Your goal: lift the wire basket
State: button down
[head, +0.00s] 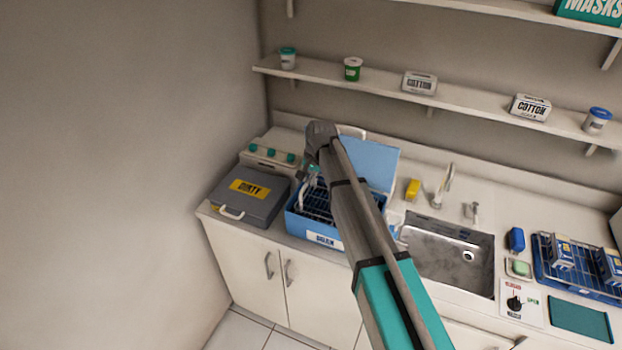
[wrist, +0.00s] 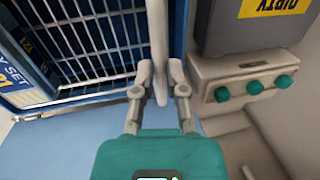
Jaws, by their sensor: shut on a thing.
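The wire basket (head: 317,207) shows dark blue bars inside an open blue tub (head: 317,237) on the counter, partly hidden behind my arm. The basket (wrist: 100,42) fills the upper left of the wrist view, with a blue and white box (wrist: 22,72) inside it. A pale upright handle (wrist: 158,45) rises at the basket's edge. My gripper (wrist: 159,92) has its two fingers closed around this handle. In the head view my arm hides most of the grip. I cannot tell whether the basket is clear of the tub's floor.
A grey case labelled DIRTY (head: 250,194) stands left of the tub, before a unit with teal knobs (head: 270,154). The tub's blue lid (head: 368,165) stands open behind. A sink (head: 450,255) lies to the right. A shelf (head: 400,93) runs above.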

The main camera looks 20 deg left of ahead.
jog(key=c, duration=0.7)
grip_release()
jog(key=shift+r, duration=0.2)
